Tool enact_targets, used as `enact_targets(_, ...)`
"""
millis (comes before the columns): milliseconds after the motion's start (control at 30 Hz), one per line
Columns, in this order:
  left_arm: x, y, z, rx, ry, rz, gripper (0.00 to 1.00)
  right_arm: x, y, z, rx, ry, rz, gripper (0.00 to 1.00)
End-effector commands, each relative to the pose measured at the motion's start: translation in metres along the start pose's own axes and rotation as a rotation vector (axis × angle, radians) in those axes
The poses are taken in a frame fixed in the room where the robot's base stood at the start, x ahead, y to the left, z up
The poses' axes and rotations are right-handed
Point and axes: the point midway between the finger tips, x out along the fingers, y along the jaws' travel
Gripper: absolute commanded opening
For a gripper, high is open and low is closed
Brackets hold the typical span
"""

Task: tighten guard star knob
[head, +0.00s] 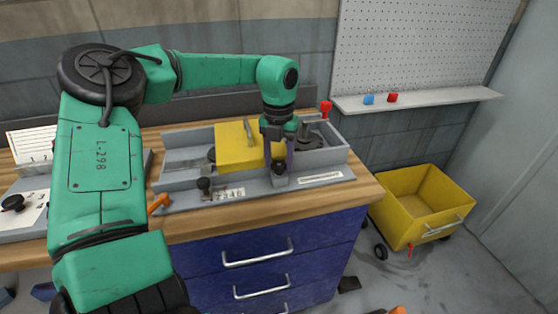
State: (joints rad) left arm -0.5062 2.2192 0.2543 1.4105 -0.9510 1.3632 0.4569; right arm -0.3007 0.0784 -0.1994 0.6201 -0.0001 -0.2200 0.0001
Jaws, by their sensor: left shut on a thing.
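A grey machine bed (240,192) with a yellow cover (236,148) stands on the wooden workbench. My left gripper (279,162) points down at the right side of the yellow cover, at the front of the bed. It is shut on a dark knob (279,168), which I take to be the guard star knob, above a small grey bracket. The fingers hide part of the knob, and its fit is too small to judge. My right gripper is not in view.
Another black knob (204,185) and an orange handle (158,204) are at the bed's front left. Blue drawers (260,265) are below the bench. A yellow cart (420,205) stands on the floor to the right.

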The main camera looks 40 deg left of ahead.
Motion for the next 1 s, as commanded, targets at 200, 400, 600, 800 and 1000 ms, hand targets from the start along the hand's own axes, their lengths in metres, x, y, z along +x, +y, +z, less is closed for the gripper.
enact_targets(200,-0.0010,-0.0005,-0.0001,0.000,0.000,-0.001,0.00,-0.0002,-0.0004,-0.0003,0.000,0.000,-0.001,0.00)
enact_targets(400,-0.0007,-0.0001,0.0001,-0.001,0.000,0.000,0.83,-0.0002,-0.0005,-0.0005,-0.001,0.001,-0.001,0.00)
enact_targets(600,-0.0004,0.0004,0.0002,-0.002,-0.001,0.001,0.83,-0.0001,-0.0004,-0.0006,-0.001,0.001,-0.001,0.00)
enact_targets(800,0.0000,0.0007,0.0003,-0.002,-0.001,0.002,0.83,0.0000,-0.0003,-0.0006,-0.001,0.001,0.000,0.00)
enact_targets(1000,-0.0010,0.0005,0.0002,-0.081,0.000,0.002,0.83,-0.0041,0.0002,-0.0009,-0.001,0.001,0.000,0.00)
